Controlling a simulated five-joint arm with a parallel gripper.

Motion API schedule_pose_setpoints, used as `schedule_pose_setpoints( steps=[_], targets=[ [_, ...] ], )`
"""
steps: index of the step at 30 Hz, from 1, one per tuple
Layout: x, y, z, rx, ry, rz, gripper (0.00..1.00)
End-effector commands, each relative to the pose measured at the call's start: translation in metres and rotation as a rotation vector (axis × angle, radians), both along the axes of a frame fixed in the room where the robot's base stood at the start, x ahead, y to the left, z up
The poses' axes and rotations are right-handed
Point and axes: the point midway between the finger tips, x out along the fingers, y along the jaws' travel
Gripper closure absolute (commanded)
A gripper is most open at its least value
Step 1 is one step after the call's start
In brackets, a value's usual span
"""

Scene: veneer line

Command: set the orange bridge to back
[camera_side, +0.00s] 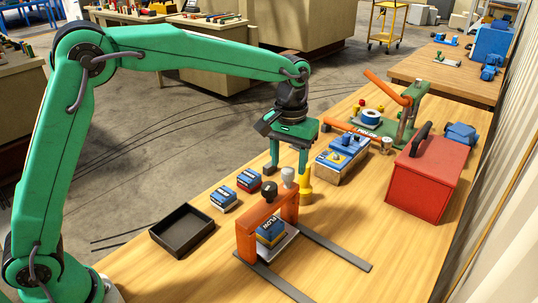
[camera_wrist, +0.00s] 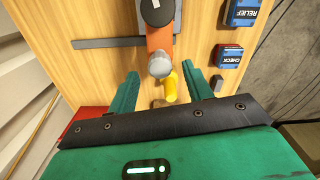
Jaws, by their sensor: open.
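The orange bridge (camera_side: 245,243) stands over two dark flat rails (camera_side: 340,252), near their upper-left end in the side view. On its top are a dark knob (camera_side: 269,191) and a grey knob (camera_side: 288,176). In the wrist view the bridge (camera_wrist: 160,38) shows end-on ahead of my fingers. My gripper (camera_side: 287,172) is open, pointing down just behind the bridge; its fingertips (camera_wrist: 162,74) lie either side of the grey knob's line, with nothing visibly held.
A yellow post (camera_side: 305,187) stands close by my right finger.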

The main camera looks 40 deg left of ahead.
Motion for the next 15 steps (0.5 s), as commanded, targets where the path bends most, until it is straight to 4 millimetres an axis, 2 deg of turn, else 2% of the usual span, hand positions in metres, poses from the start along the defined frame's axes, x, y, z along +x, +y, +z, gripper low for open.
schedule_pose_setpoints(
  steps=[6,15],
  targets=[
    [0.000,0.000,-0.020,0.001,0.001,0.000,0.50],
    [0.000,0.000,-0.026,0.000,0.000,0.000,0.50]
  ],
)
